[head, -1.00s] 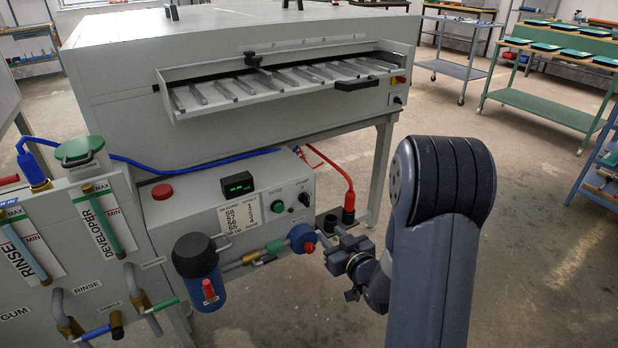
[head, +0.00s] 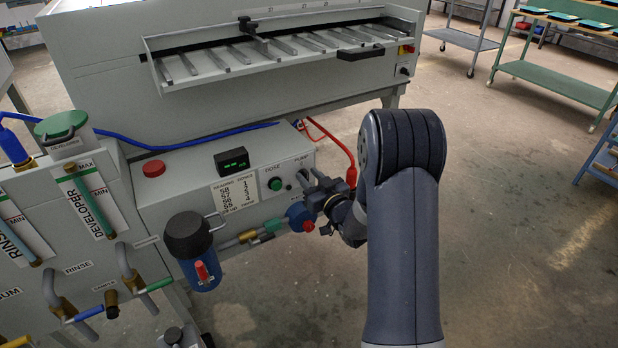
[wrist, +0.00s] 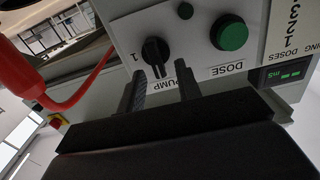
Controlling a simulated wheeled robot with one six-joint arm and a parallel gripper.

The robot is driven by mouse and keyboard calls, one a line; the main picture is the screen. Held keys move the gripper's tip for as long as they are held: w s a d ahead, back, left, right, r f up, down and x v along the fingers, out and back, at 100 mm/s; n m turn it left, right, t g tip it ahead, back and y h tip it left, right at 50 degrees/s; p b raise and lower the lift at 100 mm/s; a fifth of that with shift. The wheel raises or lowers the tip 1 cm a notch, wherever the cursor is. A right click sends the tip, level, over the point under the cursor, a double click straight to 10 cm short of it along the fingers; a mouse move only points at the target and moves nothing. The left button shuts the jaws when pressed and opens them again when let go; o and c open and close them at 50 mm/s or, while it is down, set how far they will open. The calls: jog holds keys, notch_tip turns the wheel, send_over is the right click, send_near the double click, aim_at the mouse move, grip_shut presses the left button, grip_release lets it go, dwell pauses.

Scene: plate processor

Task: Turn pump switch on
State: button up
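The pump switch (wrist: 155,52) is a black rotary knob on the light grey control panel. It shows in the wrist view, upside down, with the PUMP label (wrist: 168,85) below it and a "1" beside it. A ridge on the knob runs roughly up and down the picture. My gripper (wrist: 160,70) is open and empty, its two dark fingers apart and pointing at the panel near the knob. I cannot tell whether they touch it. In the head view my gripper (head: 312,190) is at the panel's right end and mostly hides the knob.
The green dose button (head: 275,184) is left of the switch. A red hose (head: 332,138) runs close on the right. A blue-and-red fitting (head: 299,216) sits just below my gripper. A black-lidded blue canister (head: 197,262) stands lower left. The floor on the right is open.

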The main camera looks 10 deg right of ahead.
jog(key=shift+w+a, duration=0.15)
jog(key=shift+w, duration=0.2)
jog(key=shift+c, duration=0.3)
grip_shut()
